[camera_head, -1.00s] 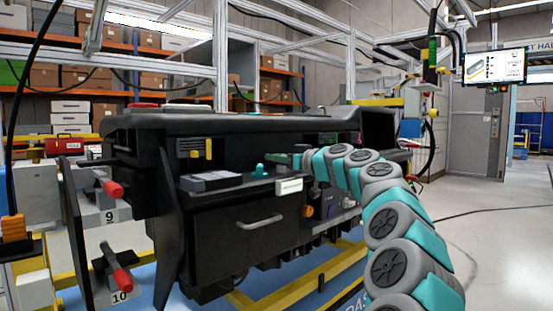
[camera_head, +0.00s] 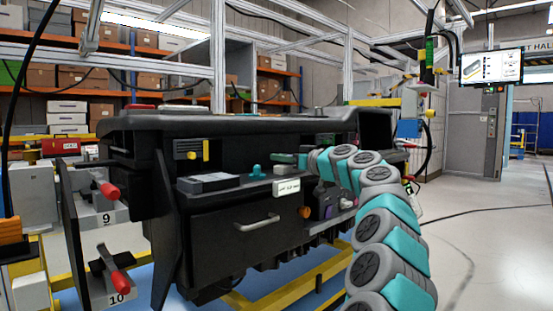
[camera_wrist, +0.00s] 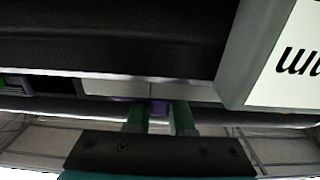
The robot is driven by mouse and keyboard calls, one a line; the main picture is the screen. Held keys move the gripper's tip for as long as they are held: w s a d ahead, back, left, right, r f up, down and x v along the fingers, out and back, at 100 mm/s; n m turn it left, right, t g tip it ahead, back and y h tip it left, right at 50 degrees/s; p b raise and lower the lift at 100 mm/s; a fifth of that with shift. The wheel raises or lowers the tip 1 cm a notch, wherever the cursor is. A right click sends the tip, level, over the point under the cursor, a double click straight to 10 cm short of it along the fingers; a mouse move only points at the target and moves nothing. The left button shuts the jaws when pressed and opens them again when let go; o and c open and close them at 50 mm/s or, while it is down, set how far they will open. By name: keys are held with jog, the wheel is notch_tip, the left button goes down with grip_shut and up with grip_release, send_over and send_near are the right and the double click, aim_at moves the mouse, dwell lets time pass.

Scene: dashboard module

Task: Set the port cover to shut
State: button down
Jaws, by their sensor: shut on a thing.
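The black dashboard module (camera_head: 225,222) stands in the middle of the head view. My gripper (camera_head: 282,158) reaches in from the right at its front opening, near the teal knob (camera_head: 256,171) and the white label (camera_head: 287,187). In the wrist view, the green fingers of my gripper (camera_wrist: 160,118) are closed around a small purple piece (camera_wrist: 159,107) at the edge of a pale strip (camera_wrist: 115,88). The purple piece may be the port cover; I cannot tell for sure. Whether a port is open or covered behind it is hidden.
A drawer handle (camera_head: 257,222) is below my gripper. An orange knob (camera_head: 305,212) sits under my arm. Red-handled levers (camera_head: 110,190) stand at the left. Open floor (camera_head: 480,240) lies to the right.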

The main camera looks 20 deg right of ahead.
jog(key=shift+w+d+r, duration=0.1)
jog(key=shift+w+d, duration=0.15)
jog(key=shift+d, duration=0.45)
jog(key=c, duration=0.8)
grip_release()
jog(key=shift+d, duration=0.1)
jog(key=b+v, duration=0.2)
jog(key=v, duration=0.5)
jog(key=shift+s, duration=0.35)
jog(key=shift+d, duration=0.15)
